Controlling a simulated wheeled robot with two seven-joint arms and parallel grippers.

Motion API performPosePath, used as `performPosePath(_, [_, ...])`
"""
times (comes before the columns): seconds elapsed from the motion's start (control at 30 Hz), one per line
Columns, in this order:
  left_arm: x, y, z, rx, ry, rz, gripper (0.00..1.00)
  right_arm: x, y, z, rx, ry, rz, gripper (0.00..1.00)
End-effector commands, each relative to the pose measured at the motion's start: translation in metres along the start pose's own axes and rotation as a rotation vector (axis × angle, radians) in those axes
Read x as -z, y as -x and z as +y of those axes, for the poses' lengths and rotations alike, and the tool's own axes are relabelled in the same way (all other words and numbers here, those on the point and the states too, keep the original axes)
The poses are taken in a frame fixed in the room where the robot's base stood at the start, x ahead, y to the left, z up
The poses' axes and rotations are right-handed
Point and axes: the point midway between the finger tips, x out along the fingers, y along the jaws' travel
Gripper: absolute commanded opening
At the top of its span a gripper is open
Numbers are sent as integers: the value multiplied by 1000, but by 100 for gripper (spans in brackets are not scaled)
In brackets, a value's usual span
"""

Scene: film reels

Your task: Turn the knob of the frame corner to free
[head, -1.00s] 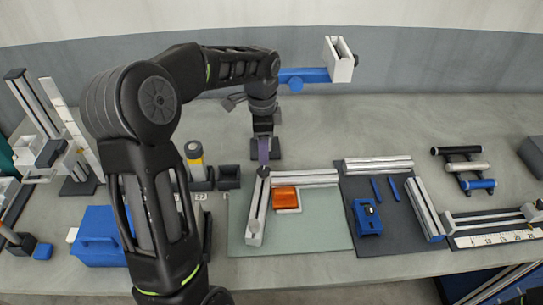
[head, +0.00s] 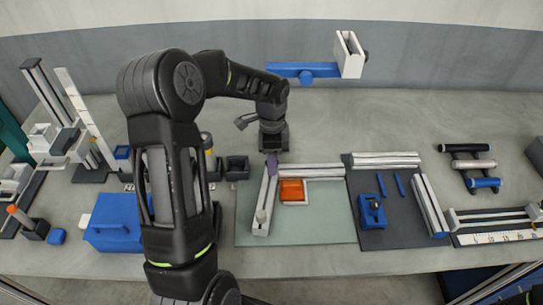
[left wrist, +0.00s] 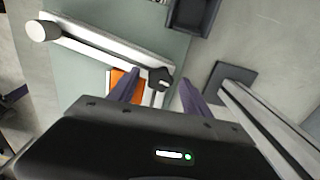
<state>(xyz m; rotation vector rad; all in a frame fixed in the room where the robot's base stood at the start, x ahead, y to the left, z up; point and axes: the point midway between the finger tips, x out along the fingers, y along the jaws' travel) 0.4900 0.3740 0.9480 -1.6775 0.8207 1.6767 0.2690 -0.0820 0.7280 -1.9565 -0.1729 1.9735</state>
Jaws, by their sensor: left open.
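The frame corner is two pale rails meeting in an L on a green mat (head: 320,228); its left rail (head: 262,208) shows in the head view. In the left wrist view the dark knob (left wrist: 160,78) sits at the corner where the rails (left wrist: 100,47) meet. My left gripper (head: 271,166) points down over this corner and hides the knob in the head view. In the left wrist view its purple fingers (left wrist: 162,88) are open and apart, with the knob showing between them. I cannot tell how deep the fingertips reach. My right gripper is not in view.
An orange block (head: 291,190) lies inside the L. Small dark bins (head: 237,168) stand behind left, and a blue box (head: 112,235) stands left. A dark mat (head: 398,236) with rails and blue parts lies right. A stand with a blue arm (head: 290,70) rises behind.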

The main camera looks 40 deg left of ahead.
Motion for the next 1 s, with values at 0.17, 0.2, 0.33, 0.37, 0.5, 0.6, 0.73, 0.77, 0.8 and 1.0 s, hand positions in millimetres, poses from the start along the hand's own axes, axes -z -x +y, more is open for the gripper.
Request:
performPosePath(0.17, [0, 0, 0, 0, 1, 0, 57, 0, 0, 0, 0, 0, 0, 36])
performPosePath(0.2, [0, 0, 0, 0, 1, 0, 56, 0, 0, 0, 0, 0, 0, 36])
performPosePath(0.33, [0, 0, 0, 0, 1, 0, 45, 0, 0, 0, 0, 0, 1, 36])
performPosePath(0.37, [0, 0, 0, 0, 1, 0, 43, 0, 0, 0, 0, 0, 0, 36])
performPosePath(0.5, [0, 0, 0, 0, 1, 0, 31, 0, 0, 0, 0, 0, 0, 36])
performPosePath(0.6, [0, 0, 0, 0, 1, 0, 23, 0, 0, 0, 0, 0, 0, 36])
performPosePath(0.73, [0, 0, 0, 0, 1, 0, 13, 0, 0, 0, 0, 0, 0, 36])
performPosePath(0.77, [0, 0, 0, 0, 1, 0, 10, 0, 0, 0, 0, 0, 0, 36])
performPosePath(0.8, [0, 0, 0, 0, 1, 0, 7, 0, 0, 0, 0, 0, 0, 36])
performPosePath(1.0, [0, 0, 0, 0, 1, 0, 0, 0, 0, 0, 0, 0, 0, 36])
